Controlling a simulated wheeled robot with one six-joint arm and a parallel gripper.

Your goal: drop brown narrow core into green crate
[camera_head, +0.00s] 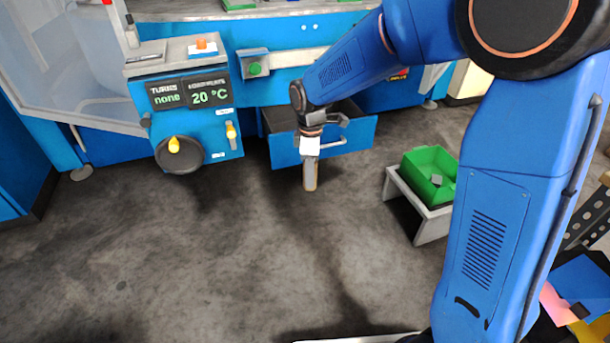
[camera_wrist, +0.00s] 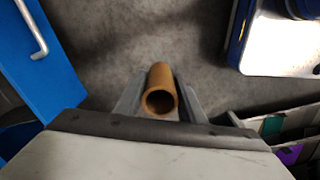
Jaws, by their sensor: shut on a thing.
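The brown narrow core (camera_wrist: 160,88) is a small hollow tube, seen end-on in the wrist view. My gripper (camera_wrist: 160,104) is shut on it, with a grey finger on either side. In the head view my gripper (camera_head: 310,172) points down in front of the blue machine, and a thin strip of the brown core (camera_head: 312,189) shows at its fingertips. The green crate (camera_head: 421,182) stands on a low pale stand to the right of my gripper. A small grey piece lies in the crate. The core is apart from the crate, held over the floor.
An open blue drawer (camera_head: 354,138) of the machine is just behind my gripper. The pale stand (camera_head: 433,228) carries the crate. A panel (camera_head: 189,95) reading "none" and "20 °C" is at the left, with a yellow-handled knob (camera_head: 174,146) below. The grey floor (camera_head: 200,270) in front is clear.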

